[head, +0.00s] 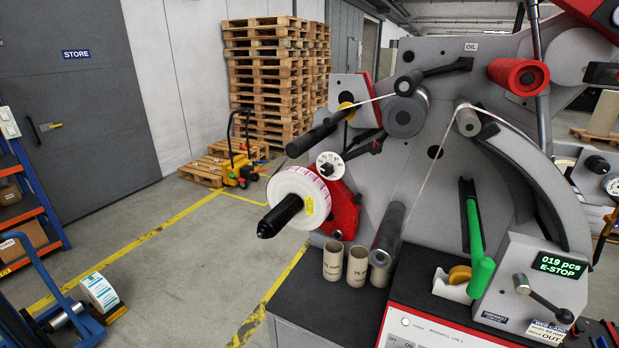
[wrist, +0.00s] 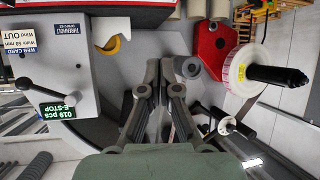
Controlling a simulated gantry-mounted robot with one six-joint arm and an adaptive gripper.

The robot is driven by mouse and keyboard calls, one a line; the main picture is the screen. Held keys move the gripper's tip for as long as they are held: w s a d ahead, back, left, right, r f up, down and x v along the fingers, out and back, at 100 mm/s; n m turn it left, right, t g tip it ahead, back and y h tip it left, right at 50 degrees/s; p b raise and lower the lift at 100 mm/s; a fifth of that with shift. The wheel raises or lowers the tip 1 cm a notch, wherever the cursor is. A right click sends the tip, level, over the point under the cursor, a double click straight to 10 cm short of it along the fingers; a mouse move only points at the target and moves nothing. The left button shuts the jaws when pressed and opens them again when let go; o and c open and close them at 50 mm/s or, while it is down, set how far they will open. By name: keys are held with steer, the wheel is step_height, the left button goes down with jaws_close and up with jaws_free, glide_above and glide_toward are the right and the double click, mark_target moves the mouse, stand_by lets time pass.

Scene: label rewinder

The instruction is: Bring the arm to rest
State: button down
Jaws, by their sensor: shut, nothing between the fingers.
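My gripper (wrist: 160,66) shows in the wrist view, with its two dark fingers together and nothing between them. It hangs in front of the grey front plate of the label rewinder (wrist: 115,62), apart from the parts near it as far as I can tell. I cannot make out my gripper or arm in the head view. The label rewinder also fills the right of the head view (head: 445,195). A white label roll (head: 292,200) sits on its black-tipped spindle; the roll also shows at the right of the wrist view (wrist: 243,70).
Several cardboard cores (head: 333,261) stand on the dark bench top (head: 310,293). A tape dispenser (head: 452,285), a green handle (head: 480,277) and a display reading "019 pcs E-STOP" (head: 558,263) are at the right. Pallets (head: 270,85) and a yellow pallet truck (head: 240,168) stand behind.

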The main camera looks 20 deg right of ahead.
steer(key=s+a+r+n+t+y, duration=0.15)
steer(key=a+r, duration=0.25)
steer(key=a, duration=0.7)
steer(key=a+r+n+y, duration=0.3)
steer(key=a+r, duration=0.1)
steer(key=a, duration=0.8)
steer(key=s+a+r+n+t+y, duration=0.15)
steer(key=a+r, duration=0.25)
steer(key=a, duration=0.7)
step_height(320, 180, up, 22)
steer(key=w+d+p, duration=0.1)
steer(key=p, duration=2.1)
steer(key=shift+d+g+y+p, duration=0.15)
steer(key=shift+g+y+p, duration=0.15)
steer(key=shift+g+p, duration=0.1)
steer(key=c, duration=1.9)
jaws_free()
